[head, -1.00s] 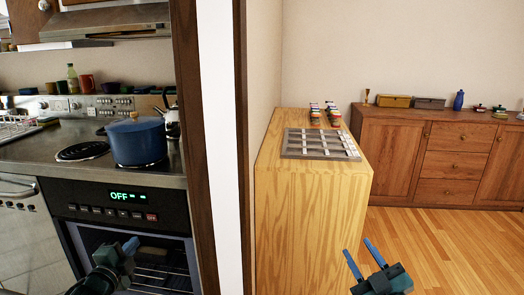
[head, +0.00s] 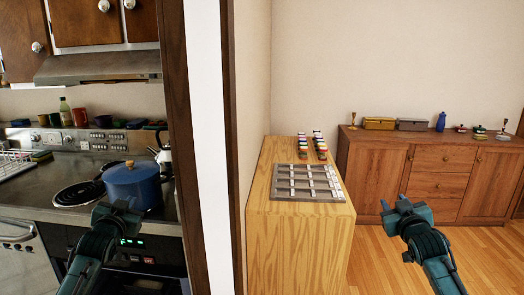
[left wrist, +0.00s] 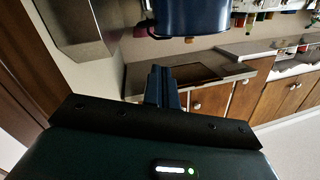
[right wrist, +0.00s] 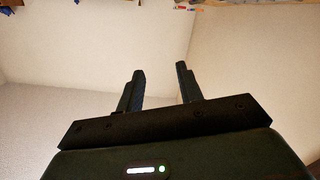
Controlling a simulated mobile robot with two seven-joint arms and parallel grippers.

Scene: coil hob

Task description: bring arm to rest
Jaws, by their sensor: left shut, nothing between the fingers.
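My left gripper (head: 118,206) is raised in front of the stove, just below the blue pot in the picture. It is shut and empty; its fingers meet in the left wrist view (left wrist: 165,72). My right gripper (head: 394,205) is held up in front of the wooden sideboard. Its fingers stand apart with nothing between them in the right wrist view (right wrist: 160,72). Both arms come up from the bottom of the head view. The left arm covers part of the oven front.
The blue lidded pot (head: 133,187) stands on the hob beside a bare coil (head: 79,194). A door frame (head: 177,150) and wall divide the kitchen from the room. A wooden counter (head: 300,238) holds a metal grid tray (head: 306,195) and jars. The sideboard (head: 383,168) stands behind.

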